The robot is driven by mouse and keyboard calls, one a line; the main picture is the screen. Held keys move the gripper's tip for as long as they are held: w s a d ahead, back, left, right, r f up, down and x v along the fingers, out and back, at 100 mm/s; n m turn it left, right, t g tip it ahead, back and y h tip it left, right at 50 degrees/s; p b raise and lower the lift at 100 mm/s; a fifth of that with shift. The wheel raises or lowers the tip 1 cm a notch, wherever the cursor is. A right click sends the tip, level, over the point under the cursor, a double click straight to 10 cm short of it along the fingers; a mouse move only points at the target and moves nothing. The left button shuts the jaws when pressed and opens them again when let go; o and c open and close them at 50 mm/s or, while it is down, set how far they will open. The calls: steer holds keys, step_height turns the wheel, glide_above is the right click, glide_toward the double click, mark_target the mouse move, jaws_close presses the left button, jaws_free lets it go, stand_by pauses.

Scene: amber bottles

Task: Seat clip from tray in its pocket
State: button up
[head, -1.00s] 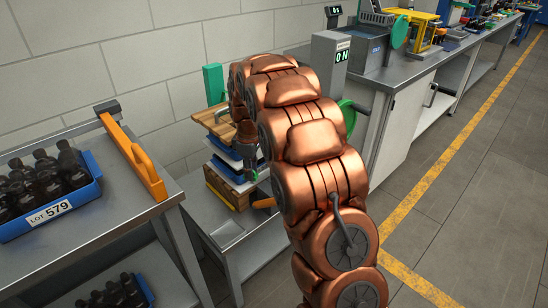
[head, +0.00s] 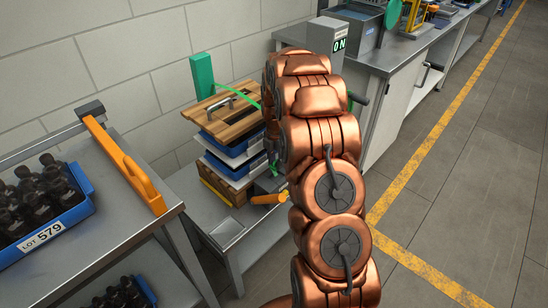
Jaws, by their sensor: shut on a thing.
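My gripper (head: 273,162) shows only in part, small and half hidden behind my copper arm, at the right side of a stack on the low bench. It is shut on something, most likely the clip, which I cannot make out. The stack has a wooden board with a metal handle (head: 228,118) on top, a blue tray (head: 228,147) under it, then a white layer and more wood and blue layers. I cannot tell which part is the clip's pocket.
A green post (head: 203,76) stands behind the stack. An orange-handled item (head: 268,198) lies in front. At left, a blue crate of amber bottles (head: 42,232) and an orange bar (head: 138,182) are on a grey table. A counter (head: 400,62) stands at right.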

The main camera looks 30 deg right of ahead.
mark_target(276, 178)
steer(key=shift+f, duration=2)
steer(key=shift+f, duration=0.75)
steer(key=o, duration=0.9)
